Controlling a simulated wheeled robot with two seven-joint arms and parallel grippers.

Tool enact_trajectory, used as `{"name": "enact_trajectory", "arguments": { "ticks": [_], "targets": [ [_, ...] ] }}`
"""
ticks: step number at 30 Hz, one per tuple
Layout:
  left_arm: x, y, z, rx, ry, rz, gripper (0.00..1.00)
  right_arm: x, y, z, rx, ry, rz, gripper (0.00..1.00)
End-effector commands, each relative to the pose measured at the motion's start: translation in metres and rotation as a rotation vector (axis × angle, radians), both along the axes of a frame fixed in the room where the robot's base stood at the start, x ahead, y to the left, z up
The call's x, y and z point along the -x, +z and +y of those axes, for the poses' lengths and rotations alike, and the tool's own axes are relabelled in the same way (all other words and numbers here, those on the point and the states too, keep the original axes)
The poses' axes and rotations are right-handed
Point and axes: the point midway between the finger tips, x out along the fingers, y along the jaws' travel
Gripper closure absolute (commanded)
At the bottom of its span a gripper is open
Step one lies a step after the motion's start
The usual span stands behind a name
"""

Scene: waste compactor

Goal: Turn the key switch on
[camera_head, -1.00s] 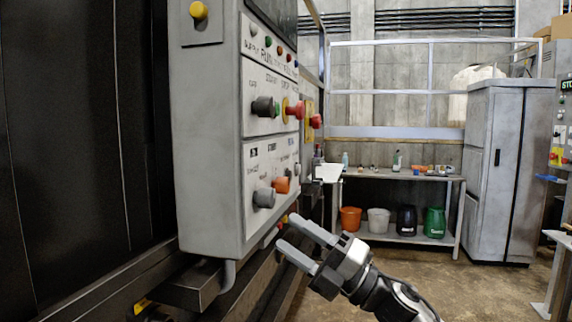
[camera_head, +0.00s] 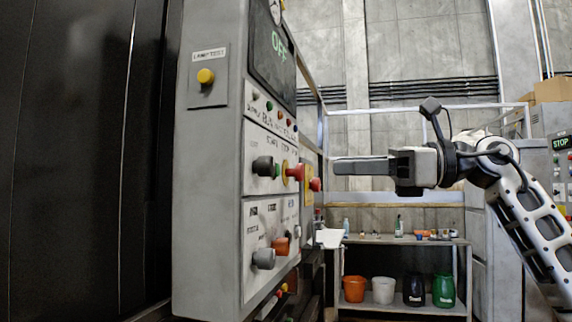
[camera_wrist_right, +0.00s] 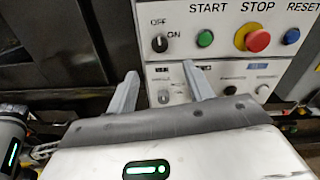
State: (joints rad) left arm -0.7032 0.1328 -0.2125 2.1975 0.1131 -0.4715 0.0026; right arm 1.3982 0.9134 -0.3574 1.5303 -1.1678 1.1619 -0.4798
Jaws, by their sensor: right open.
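The key switch (camera_head: 263,166) is a black knob on the grey control panel (camera_head: 207,210). In the right wrist view the switch (camera_wrist_right: 160,43) sits beside the labels OFF and ON, left of the green START button. My right gripper (camera_head: 335,166) is in front of the panel, to the right of the buttons in the head view, apart from the switch. It is open and empty. In the right wrist view its two fingertips (camera_wrist_right: 160,71) are spread, with the switch above and between them. The panel's screen (camera_head: 272,50) reads OFF. My left gripper is not in view.
The red stop button (camera_head: 295,172) sticks out near the switch. A grey knob (camera_head: 263,259) and an orange knob (camera_head: 281,245) are lower on the panel. A workbench (camera_head: 405,240) with buckets below stands at the back.

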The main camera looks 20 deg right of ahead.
Motion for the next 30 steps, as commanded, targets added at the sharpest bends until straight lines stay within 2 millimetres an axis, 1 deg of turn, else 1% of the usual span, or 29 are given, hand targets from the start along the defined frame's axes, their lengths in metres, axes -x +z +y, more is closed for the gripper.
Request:
{"name": "enact_trajectory", "arguments": {
  "ticks": [1,6,10,15,20,28,29,30],
  "targets": [
    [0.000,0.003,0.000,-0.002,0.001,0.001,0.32,-0.006,0.002,0.012,-0.001,0.005,0.001,0.48],
    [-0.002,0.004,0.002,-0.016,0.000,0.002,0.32,-0.026,0.003,0.043,-0.002,0.005,0.000,0.48],
    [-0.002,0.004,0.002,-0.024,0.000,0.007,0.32,-0.039,0.002,0.063,-0.003,0.004,0.000,0.48],
    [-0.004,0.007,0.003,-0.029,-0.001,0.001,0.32,-0.051,0.001,0.081,-0.004,0.002,0.001,0.48],
    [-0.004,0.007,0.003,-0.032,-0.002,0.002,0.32,-0.056,0.000,0.088,-0.002,0.002,0.001,0.48],
    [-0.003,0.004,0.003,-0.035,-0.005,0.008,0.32,-0.056,0.000,0.089,-0.003,0.001,0.001,0.48],
    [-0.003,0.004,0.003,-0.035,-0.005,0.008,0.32,-0.056,0.000,0.088,-0.003,0.001,0.001,0.57],
    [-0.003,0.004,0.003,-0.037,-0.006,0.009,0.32,-0.056,0.000,0.088,-0.003,0.001,0.001,0.68]
  ]
}}
